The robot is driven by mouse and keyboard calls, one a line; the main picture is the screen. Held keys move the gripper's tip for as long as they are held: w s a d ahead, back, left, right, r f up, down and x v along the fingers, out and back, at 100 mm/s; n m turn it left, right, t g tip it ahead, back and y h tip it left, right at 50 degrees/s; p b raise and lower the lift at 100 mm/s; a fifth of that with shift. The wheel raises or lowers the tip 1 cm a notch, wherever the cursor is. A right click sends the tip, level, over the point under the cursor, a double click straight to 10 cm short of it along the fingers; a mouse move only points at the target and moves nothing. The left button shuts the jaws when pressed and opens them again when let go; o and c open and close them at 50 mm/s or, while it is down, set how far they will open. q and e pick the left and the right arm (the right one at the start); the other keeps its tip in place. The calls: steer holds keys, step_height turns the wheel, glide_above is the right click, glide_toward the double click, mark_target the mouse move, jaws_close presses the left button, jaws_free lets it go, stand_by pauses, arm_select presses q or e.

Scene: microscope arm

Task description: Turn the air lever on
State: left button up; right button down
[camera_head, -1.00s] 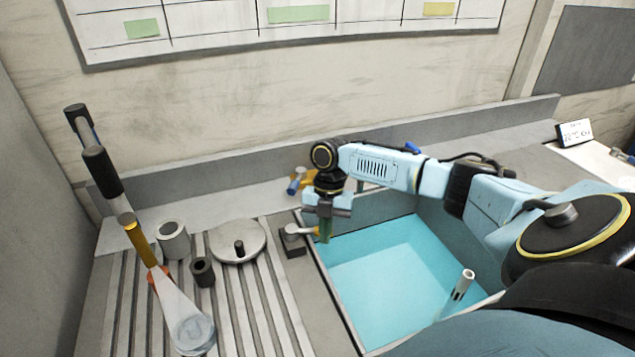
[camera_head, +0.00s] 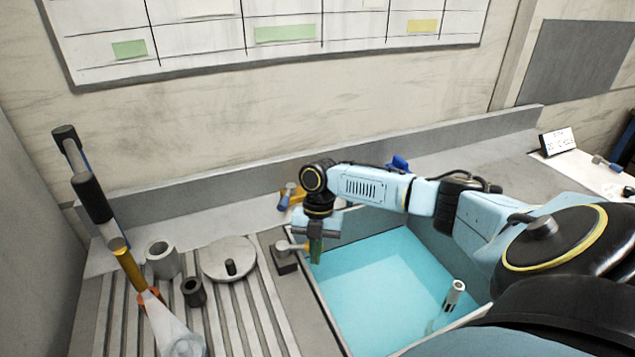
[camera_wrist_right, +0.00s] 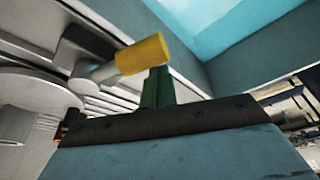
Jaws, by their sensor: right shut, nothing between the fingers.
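A small lever with a yellow tip (camera_head: 303,247) stands on a dark block (camera_head: 285,263) at the sink's left edge, its grey arm pointing right toward the sink. My right gripper (camera_head: 316,254) points down just right of this tip, its green fingers shut and empty. In the right wrist view the yellow tip (camera_wrist_right: 143,54) lies right by the shut fingers (camera_wrist_right: 157,88); I cannot tell whether they touch. A second fitting, with a blue handle (camera_head: 285,200) and a yellow body, sits behind, near the back ledge. My left gripper is not in view.
The teal sink (camera_head: 385,280) opens right of the lever, with a grey-white tube (camera_head: 454,291) in it. A round metal plate (camera_head: 228,258), a grey cup (camera_head: 162,261) and a flask (camera_head: 172,335) stand on the ribbed drainboard at left.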

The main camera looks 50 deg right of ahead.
step_height(320, 180, up, 9)
steer(key=shift+w+d, duration=0.15)
stand_by(0.4)
